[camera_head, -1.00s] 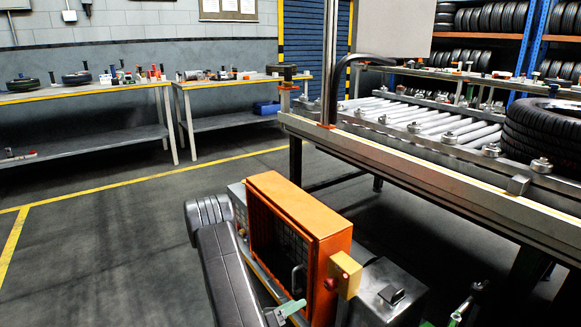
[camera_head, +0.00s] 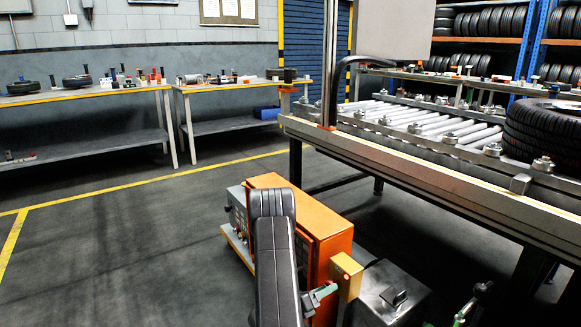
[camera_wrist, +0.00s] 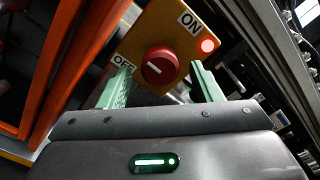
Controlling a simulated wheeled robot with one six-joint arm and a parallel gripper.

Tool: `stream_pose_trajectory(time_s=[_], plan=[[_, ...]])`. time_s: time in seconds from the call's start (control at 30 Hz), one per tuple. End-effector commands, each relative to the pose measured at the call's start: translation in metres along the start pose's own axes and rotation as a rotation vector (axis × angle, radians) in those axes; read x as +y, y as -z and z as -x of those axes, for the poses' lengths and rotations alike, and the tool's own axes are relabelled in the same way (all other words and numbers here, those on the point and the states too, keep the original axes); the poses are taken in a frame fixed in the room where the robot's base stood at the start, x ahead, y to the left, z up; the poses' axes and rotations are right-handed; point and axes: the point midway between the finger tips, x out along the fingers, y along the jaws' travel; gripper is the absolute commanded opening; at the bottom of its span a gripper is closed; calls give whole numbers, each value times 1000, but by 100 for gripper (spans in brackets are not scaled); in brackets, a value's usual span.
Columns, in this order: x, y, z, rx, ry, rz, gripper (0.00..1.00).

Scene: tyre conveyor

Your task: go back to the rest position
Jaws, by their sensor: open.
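A yellow switch box (camera_head: 346,275) sits at the right side of an orange frame (camera_head: 322,225). In the wrist view the yellow box (camera_wrist: 140,35) carries a red rotary knob (camera_wrist: 160,64) with a white mark, ON and OFF labels, and a red lamp (camera_wrist: 208,45). My gripper (camera_wrist: 160,84) is open, its two green fingers apart on either side below the knob; nothing is held between them. Whether a finger touches the knob cannot be told. In the head view my gripper (camera_head: 322,293) is close to the left of the yellow box, partly hidden by my arm.
A conveyor (camera_head: 440,128) with rollers and stacked tyres (camera_head: 545,130) stands at right. A grey box (camera_head: 388,295) is right of the yellow box. Workbenches (camera_head: 85,94) line the back wall. The floor (camera_head: 130,230) at left is clear.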

Motion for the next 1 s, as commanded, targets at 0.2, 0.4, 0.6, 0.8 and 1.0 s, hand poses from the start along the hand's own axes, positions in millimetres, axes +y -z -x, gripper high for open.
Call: stream_pose_trajectory(time_s=[0.2, 0.4, 0.6, 0.8, 1.0], plan=[[2, 2, -14, -2, 1, -121, 59], [3, 2, -13, -1, 1, -305, 59], [3, 2, -13, -1, 0, -489, 59], [0, -2, 23, -2, -5, -479, 59], [0, -2, 53, -3, -4, -478, 59]])
